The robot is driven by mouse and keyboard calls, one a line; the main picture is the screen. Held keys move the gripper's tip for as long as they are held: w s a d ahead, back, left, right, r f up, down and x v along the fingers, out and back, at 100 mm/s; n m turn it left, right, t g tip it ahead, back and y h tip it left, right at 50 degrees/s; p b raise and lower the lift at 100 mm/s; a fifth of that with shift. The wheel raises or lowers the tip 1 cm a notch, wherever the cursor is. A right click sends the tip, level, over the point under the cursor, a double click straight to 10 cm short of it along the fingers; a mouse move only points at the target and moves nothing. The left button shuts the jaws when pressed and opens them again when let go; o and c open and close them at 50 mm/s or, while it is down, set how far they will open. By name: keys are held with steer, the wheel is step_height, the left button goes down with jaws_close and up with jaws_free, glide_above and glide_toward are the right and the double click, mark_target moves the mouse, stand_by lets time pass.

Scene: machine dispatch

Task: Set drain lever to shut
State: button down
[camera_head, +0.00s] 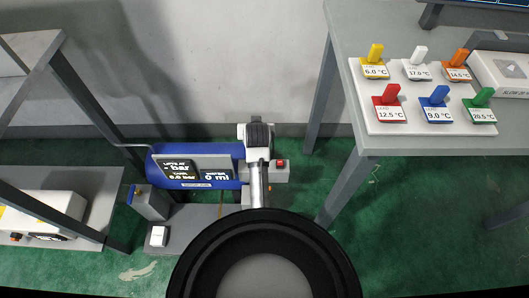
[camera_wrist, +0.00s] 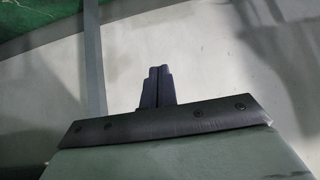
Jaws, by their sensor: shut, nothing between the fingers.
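My gripper (camera_wrist: 155,72) shows in the wrist view with its two dark fingers pressed together and nothing between them. Its fingers stand out against a pale wall, touching nothing I can make out. In the head view a blue tank unit (camera_head: 165,172) stands low by the wall, with a dark display panel (camera_head: 198,171) on its front. My arm reaches across the unit's right end and hides part of it. I cannot pick out the drain lever or its position in either view. My fingers cannot be made out clearly in the head view.
A grey table (camera_head: 372,139) at right holds a white board (camera_head: 405,122) of several coloured temperature tags. A grey shelf frame (camera_head: 72,85) stands at left, with a white device (camera_head: 45,228) low down. A small white block (camera_head: 158,236) sits on a grey base. Green floor is open between them.

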steer(key=s+d+f+g, duration=0.2)
steer(key=s+f, duration=0.4)
steer(key=f, duration=0.2)
steer(key=s+d+f+g, duration=0.1)
steer(key=s+f+g, duration=0.1)
steer(key=s+f, duration=0.45)
steer(key=x, duration=1.2)
steer(key=shift+d+g+h, duration=0.3)
steer(key=shift+d, duration=0.15)
